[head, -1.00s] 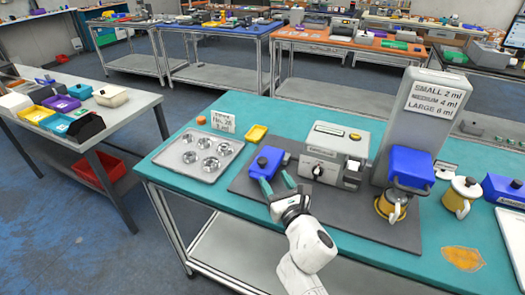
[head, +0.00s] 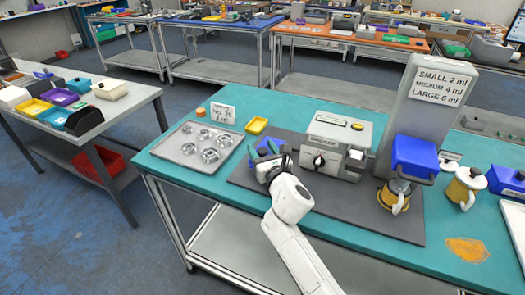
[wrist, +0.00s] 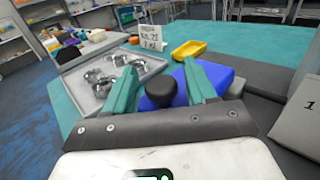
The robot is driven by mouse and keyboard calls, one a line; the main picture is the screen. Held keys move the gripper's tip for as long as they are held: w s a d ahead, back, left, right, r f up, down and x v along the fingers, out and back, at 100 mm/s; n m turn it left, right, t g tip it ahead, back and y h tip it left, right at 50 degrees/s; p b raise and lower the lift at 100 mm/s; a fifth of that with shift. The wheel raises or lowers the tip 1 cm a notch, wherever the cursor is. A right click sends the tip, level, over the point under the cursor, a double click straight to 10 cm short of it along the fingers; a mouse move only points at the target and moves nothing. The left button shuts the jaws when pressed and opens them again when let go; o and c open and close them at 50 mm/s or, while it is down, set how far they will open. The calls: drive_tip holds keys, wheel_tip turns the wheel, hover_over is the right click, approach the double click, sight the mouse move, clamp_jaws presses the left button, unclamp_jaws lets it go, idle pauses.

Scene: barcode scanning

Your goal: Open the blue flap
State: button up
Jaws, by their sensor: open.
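A blue flap (wrist: 225,76) with a round black knob (wrist: 161,88) lies right in front of my gripper in the wrist view. My gripper (wrist: 158,70) is open, with one teal finger on each side of the knob. I cannot tell whether the fingers touch it. In the head view, my gripper (head: 266,152) is over the blue-topped unit at the left of the dark mat, and the hand hides most of that unit. Another blue part (head: 414,155) sits on the tall grey dispenser (head: 413,105), above a yellow-and-white mug (head: 393,196).
A metal tray with several round cups (head: 199,147) and a small yellow tray (head: 257,126) stand beyond and left of my gripper. A grey machine with a dial (head: 336,140) stands close on the right. The front of the dark mat (head: 335,212) is mostly clear.

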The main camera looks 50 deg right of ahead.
clamp_jaws()
idle(0.4)
drive_tip(key=shift+w+r, duration=0.1)
drive_tip(key=shift+r, duration=0.1)
